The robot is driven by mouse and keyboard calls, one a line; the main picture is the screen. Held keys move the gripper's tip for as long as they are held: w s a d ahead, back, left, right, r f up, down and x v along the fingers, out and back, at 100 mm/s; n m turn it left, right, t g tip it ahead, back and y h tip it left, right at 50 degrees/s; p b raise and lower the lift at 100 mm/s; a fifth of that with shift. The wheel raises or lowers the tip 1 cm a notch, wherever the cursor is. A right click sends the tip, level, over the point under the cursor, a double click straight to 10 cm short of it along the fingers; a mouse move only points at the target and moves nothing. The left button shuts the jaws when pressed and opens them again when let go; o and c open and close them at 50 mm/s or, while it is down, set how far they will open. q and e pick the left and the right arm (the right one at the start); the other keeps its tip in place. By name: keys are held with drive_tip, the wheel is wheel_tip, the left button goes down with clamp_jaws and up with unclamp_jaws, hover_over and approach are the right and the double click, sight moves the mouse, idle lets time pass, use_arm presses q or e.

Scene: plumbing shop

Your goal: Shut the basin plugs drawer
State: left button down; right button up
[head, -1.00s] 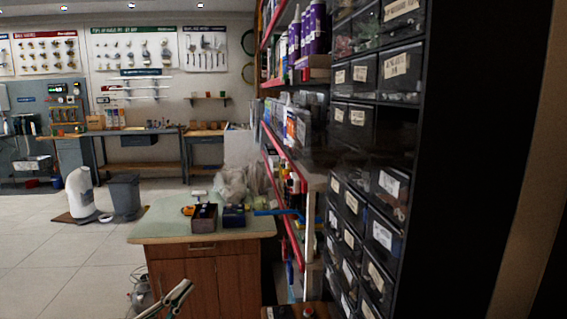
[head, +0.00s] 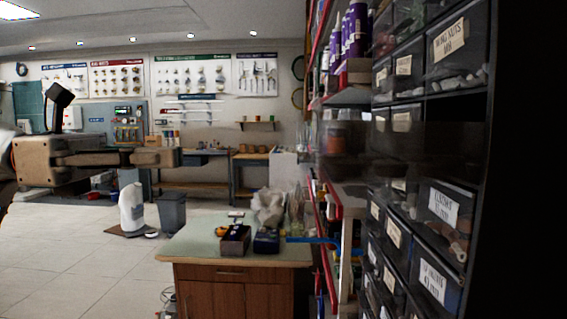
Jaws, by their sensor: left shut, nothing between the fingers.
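A tall black cabinet of small dark see-through drawers stands at the right. One drawer (head: 345,152) sticks out to the left from the cabinet's middle rows, with a dark gap above it. I take it for the basin plugs drawer, but its label cannot be read from here. My left gripper (head: 172,157) comes in from the left edge, level, with its fingers pointing right. It is shut and empty, well to the left of the pulled-out drawer and apart from it. My right gripper is not in view.
Red-edged shelves (head: 325,220) with bottles stand just behind the cabinet. A green-topped wooden counter (head: 200,245) below holds dark boxes and a plastic bag. A grey bin (head: 172,212) stands on the floor beyond. The air between my left gripper and the drawer looks clear.

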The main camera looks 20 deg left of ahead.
use_arm(q)
drive_tip(key=p+x, duration=0.2)
drive_tip(key=x, duration=1.2)
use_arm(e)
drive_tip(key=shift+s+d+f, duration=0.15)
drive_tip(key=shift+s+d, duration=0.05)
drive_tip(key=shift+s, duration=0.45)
use_arm(q)
drive_tip(key=shift+s, duration=0.1)
